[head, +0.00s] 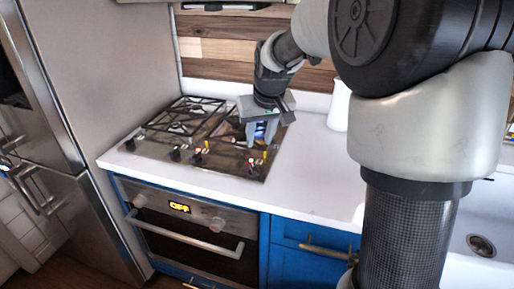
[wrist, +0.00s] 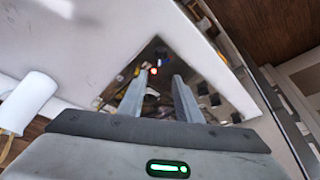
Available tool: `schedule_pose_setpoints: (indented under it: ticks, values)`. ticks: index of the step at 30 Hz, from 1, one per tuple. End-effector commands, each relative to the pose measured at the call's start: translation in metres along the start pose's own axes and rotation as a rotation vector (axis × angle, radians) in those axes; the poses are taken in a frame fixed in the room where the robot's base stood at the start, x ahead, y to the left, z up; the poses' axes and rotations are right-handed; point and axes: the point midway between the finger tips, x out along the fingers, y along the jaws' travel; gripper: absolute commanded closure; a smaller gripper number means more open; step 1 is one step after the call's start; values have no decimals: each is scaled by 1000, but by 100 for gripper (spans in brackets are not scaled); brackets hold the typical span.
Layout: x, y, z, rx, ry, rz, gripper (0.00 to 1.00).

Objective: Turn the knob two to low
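The cooktop (head: 215,165) is a dark steel panel with several knobs along its front edge. One knob (head: 197,157) near the middle and one knob (head: 251,164) at the right have red and yellow marks beside them. Two darker knobs (head: 130,145) (head: 175,155) sit further left. I cannot tell which is knob two, nor read any setting. My gripper (head: 259,140) is over the right part of the cooktop, behind the right knob and apart from it. In the wrist view, my gripper (wrist: 157,84) has its fingers apart with nothing held; red marks (wrist: 154,70) show just beyond the fingertips.
Burner grates (head: 185,112) cover the back left of the cooktop. The oven (head: 190,225) below has a display reading OFF and a long handle. White counter (head: 305,175) is clear to the right, with a white container (head: 338,106) behind. A steel fridge (head: 45,130) stands left.

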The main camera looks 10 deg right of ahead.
Motion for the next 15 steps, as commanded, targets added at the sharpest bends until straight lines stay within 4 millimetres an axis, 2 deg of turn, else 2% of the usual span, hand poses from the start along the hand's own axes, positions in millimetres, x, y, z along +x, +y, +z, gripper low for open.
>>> schedule_pose_setpoints:
  ticks: [1,6,15]
  values:
    - [-10,0,-1,0,2,1,69]
    - [-24,0,0,0,1,1,69]
    - [-27,0,0,0,-1,0,69]
